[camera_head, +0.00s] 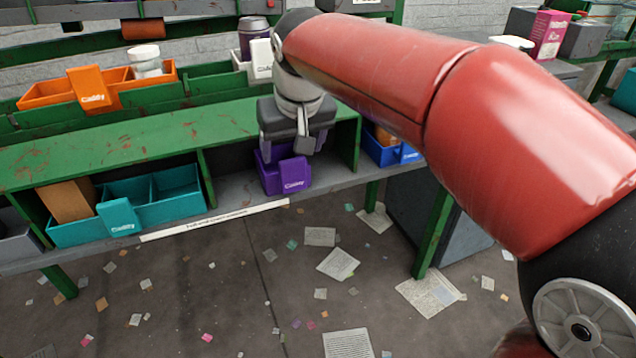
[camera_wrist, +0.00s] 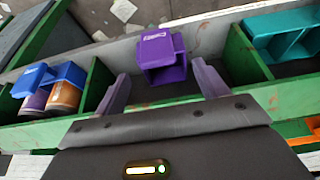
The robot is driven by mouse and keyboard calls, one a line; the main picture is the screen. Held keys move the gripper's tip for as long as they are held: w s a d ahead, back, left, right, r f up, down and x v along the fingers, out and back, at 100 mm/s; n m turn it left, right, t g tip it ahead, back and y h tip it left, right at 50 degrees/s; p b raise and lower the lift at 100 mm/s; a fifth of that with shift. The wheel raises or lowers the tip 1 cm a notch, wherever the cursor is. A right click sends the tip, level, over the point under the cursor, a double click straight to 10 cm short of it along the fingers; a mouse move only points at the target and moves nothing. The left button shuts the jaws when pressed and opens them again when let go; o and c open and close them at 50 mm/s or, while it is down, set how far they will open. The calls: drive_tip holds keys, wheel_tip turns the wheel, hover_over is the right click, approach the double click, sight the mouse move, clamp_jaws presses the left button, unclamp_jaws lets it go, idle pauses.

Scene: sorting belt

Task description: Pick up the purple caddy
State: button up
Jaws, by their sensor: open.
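The purple caddy (camera_head: 284,174) sits on the lower shelf of the green rack, in the bay between two green dividers. In the wrist view the caddy (camera_wrist: 163,57) shows upside down, ahead of my gripper (camera_wrist: 165,82). The two fingers are spread wide on either side of the line to the caddy. They are open and empty, and I see no contact with it.
A teal caddy (camera_head: 118,216) stands in the bay to the left, and a blue caddy (camera_head: 383,152) with items in the bay to the right. The green divider (camera_head: 206,178) and upper shelf (camera_head: 130,139) bound the bay. An orange caddy (camera_head: 60,92) stands above. Paper scraps litter the floor.

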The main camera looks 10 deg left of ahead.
sight(293, 164)
drive_tip(key=x, duration=0.4)
drive_tip(key=b+x, duration=0.1)
drive_tip(key=x, duration=0.3)
drive_tip(key=shift+s+d+f, duration=0.1)
drive_tip(key=shift+s+d, duration=0.1)
drive_tip(key=shift+d, duration=0.05)
drive_tip(key=c, duration=1.1)
